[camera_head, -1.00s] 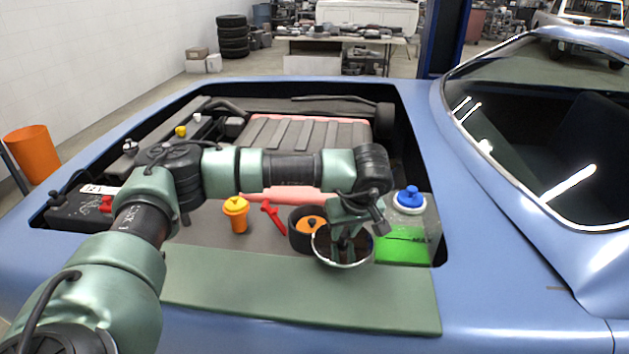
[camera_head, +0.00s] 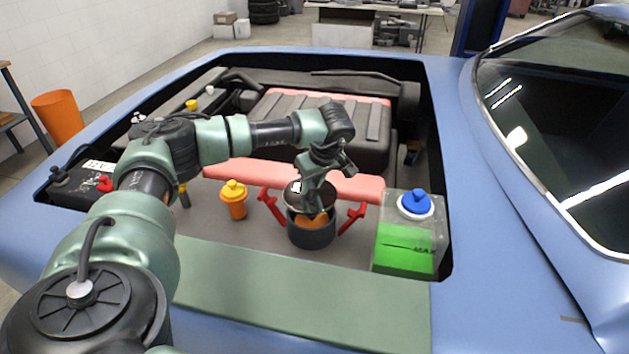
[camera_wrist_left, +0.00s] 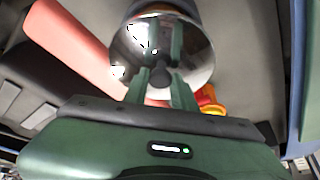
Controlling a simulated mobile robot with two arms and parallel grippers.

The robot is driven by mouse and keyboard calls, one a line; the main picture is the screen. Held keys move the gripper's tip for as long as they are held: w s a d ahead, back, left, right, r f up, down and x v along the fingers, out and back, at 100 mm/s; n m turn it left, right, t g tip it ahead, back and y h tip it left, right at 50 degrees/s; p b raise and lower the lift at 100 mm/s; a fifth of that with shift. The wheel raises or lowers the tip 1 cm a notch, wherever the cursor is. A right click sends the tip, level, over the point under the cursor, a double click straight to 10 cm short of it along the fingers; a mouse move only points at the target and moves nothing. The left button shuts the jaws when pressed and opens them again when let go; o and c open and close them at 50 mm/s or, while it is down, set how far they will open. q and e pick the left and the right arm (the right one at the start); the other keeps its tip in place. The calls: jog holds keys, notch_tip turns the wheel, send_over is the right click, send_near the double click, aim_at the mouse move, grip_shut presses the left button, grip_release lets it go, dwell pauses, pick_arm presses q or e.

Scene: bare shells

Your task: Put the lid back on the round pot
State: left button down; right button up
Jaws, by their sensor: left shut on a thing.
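The round pot (camera_head: 311,238) is dark grey with an orange interior and stands in the engine bay. My left gripper (camera_head: 313,210) is shut on the knob of the round dark lid (camera_head: 293,198), which has a shiny rim. The lid is held above the pot and overlaps its far part in the head view; orange shows below it, so it is apart from the near rim. In the left wrist view, my gripper (camera_wrist_left: 160,78) holds the mirror-like lid (camera_wrist_left: 192,48), which hides most of the pot. My right gripper is not in view.
A yellow-orange capped piece (camera_head: 234,203) is farther left. A clear tank with green fluid (camera_head: 405,250) and blue cap is to the right. The green pad (camera_head: 300,290) in front is clear.

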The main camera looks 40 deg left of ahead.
aim_at(313, 194)
pick_arm(q)
jog(key=f+b, duration=0.1)
jog(key=f, duration=0.1)
jog(key=f+b, duration=0.1)
jog(key=f, duration=0.1)
jog(key=shift+w+b, duration=0.25)
jog(key=shift+b, duration=0.05)
jog(key=shift+f, duration=0.3)
jog(key=shift+f+b, duration=0.4)
jog(key=shift+f, duration=0.1)
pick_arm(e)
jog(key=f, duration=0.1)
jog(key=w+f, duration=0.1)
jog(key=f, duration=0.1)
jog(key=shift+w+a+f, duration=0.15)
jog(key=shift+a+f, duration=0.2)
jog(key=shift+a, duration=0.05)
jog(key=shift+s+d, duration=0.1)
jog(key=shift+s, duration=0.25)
pick_arm(q)
jog(key=shift+r+p, duration=0.1)
jog(key=shift+p, duration=0.2)
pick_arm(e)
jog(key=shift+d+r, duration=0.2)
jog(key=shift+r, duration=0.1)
pick_arm(q)
jog(key=shift+f, duration=0.2)
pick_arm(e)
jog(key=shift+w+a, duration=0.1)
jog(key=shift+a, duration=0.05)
